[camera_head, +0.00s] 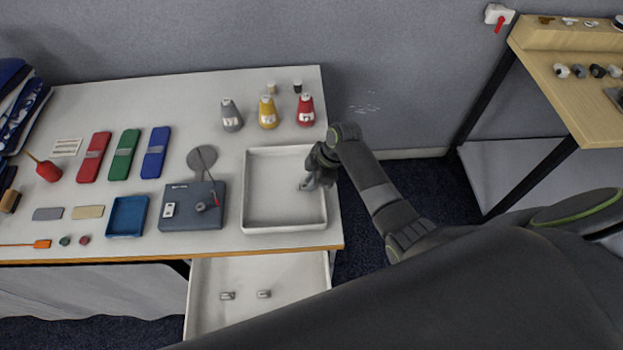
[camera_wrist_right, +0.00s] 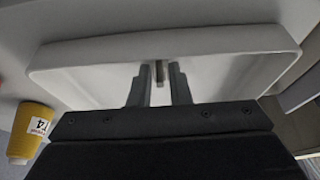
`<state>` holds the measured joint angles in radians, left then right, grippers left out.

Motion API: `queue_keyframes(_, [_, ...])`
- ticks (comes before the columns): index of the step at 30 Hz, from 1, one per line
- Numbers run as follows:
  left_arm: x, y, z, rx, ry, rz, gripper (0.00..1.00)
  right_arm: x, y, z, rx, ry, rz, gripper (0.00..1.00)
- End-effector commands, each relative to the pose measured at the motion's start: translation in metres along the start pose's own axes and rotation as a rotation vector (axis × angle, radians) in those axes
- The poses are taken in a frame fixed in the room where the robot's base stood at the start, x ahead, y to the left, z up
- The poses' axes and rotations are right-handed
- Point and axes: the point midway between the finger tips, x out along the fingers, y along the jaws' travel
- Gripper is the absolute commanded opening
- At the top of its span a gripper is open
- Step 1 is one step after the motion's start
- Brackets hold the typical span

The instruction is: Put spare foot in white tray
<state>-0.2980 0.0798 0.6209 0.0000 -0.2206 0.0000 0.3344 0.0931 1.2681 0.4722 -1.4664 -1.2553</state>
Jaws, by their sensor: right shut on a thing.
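The white tray (camera_head: 284,229) lies on the right end of the table and looks empty inside. My right gripper (camera_head: 309,184) is over the tray's right side. In the right wrist view the gripper (camera_wrist_right: 159,88) points at the tray (camera_wrist_right: 70,62), its fingers close together on a small grey piece (camera_wrist_right: 159,72), which I take to be the spare foot. The piece is mostly hidden, and I cannot tell whether it touches the tray. Two small metal parts, one left (camera_head: 227,296) and one right (camera_head: 264,294), lie in the open drawer below. My left gripper is not in view.
Grey, yellow (camera_head: 267,112) and red (camera_head: 305,110) bottles stand behind the tray. A dark blue-grey box (camera_head: 180,215) with a red-tipped tool sits left of it. The white drawer (camera_head: 208,271) juts out below the table edge. A wooden bench (camera_head: 580,95) stands at right.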

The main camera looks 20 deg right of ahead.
Motion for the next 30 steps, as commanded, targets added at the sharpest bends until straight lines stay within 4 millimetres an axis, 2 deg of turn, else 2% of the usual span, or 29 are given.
queue_keyframes(13, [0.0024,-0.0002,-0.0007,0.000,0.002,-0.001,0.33,0.0074,0.0000,0.0026,-0.001,0.001,0.000,0.00])
queue_keyframes(14, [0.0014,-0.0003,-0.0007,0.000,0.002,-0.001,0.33,0.0062,0.0001,0.0021,-0.001,0.001,0.001,0.21])
queue_keyframes(18, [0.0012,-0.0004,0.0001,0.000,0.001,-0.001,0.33,0.0060,0.0000,0.0020,-0.001,0.001,0.000,0.39])
queue_keyframes(30, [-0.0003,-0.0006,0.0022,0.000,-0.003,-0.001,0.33,-0.0003,0.0005,0.0012,-0.001,0.001,0.002,0.39])
